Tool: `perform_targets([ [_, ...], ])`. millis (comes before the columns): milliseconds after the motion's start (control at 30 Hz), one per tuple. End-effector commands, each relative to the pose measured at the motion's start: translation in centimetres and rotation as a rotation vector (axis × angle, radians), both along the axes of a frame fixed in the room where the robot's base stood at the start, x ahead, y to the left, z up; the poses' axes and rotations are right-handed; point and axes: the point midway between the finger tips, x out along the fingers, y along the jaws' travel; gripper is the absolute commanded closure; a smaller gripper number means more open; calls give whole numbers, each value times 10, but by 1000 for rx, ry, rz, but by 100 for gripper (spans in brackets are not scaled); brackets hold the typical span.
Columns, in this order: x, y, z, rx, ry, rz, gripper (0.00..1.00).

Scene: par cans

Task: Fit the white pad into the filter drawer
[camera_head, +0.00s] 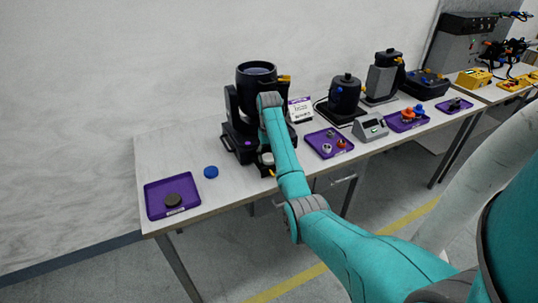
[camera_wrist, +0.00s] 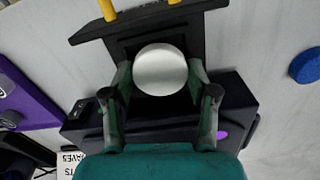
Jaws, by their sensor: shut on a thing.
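The white pad (camera_wrist: 160,69) is a round disc held between the two fingers of my gripper (camera_wrist: 161,76) in the wrist view. In the head view the pad (camera_head: 267,158) shows small and pale at the front of the black par can fixture (camera_head: 241,103). The black filter drawer (camera_wrist: 122,46) lies beneath the pad in the wrist view, with yellow handles (camera_wrist: 107,9) at its outer edge. The pad overlaps the drawer's recess. I cannot tell whether it touches the drawer floor. My forearm hides part of the fixture in the head view.
A blue disc (camera_head: 211,171) lies on the table (camera_head: 152,155) left of the fixture. A purple tray (camera_head: 156,209) with a dark disc (camera_head: 173,200) is at the left end. Another purple tray (camera_head: 316,146) with small parts lies to the right, near a grey device (camera_head: 370,127).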

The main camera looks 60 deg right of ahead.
Motion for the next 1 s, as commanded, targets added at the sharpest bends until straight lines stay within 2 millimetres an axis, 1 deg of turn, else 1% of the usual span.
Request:
perform_targets([
  [267, 0, 0, -5, 0, 0, 0, 57],
  [300, 0, 0, -5, 0, 0, 0, 34],
  [400, 0, 0, -5, 0, 0, 0, 13],
  [767, 0, 0, -3, -1, -1, 0, 13],
  [933, 1, -1, 9, -3, -3, 0, 13],
  [967, 0, -3, 11, -2, -2, -2, 13],
  [1000, -6, -7, 15, -2, -2, -6, 13],
])
